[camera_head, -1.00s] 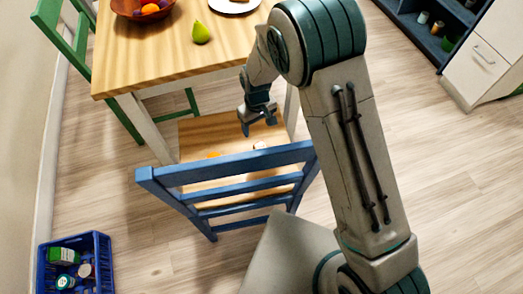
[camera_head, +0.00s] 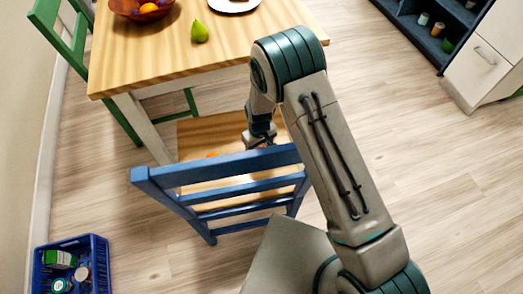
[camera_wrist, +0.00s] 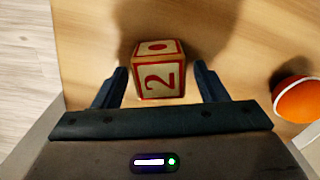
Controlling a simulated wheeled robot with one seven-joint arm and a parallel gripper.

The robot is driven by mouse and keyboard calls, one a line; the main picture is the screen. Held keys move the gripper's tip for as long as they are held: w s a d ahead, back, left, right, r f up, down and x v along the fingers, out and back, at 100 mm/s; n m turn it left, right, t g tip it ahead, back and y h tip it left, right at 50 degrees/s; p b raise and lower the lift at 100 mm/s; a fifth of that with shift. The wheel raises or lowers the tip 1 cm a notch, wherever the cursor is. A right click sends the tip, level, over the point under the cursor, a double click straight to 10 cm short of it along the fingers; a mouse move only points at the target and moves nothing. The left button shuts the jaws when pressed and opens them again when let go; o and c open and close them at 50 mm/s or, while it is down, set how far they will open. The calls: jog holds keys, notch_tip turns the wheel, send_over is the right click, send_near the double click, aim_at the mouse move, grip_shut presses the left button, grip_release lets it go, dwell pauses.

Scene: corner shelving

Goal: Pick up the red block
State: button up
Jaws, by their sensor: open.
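The red block (camera_wrist: 158,80) is a cream cube with red edges, a red 2 on one face and a red dot on top. In the wrist view it sits on a wooden surface, between my gripper's two open fingers (camera_wrist: 158,88), with a gap on each side. In the head view my gripper (camera_head: 260,140) is low over the seat (camera_head: 215,130) of the blue chair (camera_head: 230,165), behind its backrest. The block is not visible there.
An orange-and-white ball (camera_wrist: 297,99) lies right of the block. The wooden table (camera_head: 170,50) holds a green pear (camera_head: 199,32), a fruit bowl (camera_head: 141,10) and a plate (camera_head: 233,5). A blue crate (camera_head: 100,262) stands on the floor at lower left.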

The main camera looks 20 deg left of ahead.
jog(key=c, duration=1.1)
jog(key=shift+o, duration=0.2)
jog(key=shift+r, duration=0.15)
